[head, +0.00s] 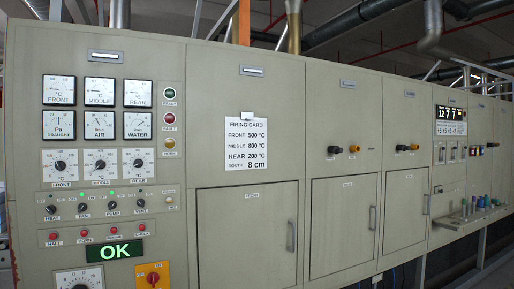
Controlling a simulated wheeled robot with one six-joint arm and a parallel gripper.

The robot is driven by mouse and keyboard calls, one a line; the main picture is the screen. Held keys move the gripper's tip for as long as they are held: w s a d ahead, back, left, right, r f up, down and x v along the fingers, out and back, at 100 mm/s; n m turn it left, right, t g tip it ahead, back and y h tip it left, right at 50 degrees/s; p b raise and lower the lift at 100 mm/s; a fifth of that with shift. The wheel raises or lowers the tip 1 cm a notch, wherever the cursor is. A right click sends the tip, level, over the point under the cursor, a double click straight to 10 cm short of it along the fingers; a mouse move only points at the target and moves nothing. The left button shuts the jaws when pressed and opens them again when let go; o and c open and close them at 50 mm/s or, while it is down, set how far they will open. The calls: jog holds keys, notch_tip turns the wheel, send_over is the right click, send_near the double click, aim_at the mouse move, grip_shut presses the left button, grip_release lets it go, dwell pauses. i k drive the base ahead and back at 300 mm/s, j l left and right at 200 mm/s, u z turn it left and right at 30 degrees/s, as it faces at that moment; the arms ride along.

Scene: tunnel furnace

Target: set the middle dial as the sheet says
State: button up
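The middle dial (100,166) is a black knob on a white scale plate marked MIDDLE, on the grey panel at the left. It sits between the front dial (60,166) and the rear dial (137,165). Its pointer setting is too small to read. The firing card (246,143) is a white sheet on the panel to the right. It reads front 500 °C, middle 800 °C, rear 200 °C, mouth 8 cm. The middle gauge (100,92) is above the dials; its reading is unclear. My gripper is not in view.
Below the dials are small switches (83,207), red buttons (83,234) and a green OK display (115,251). A yellow plate with a red rotary switch (153,277) and a large round dial (79,281) are lower. Nothing blocks the view of the dials.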

aim_at(101, 165)
jog(key=u, duration=1)
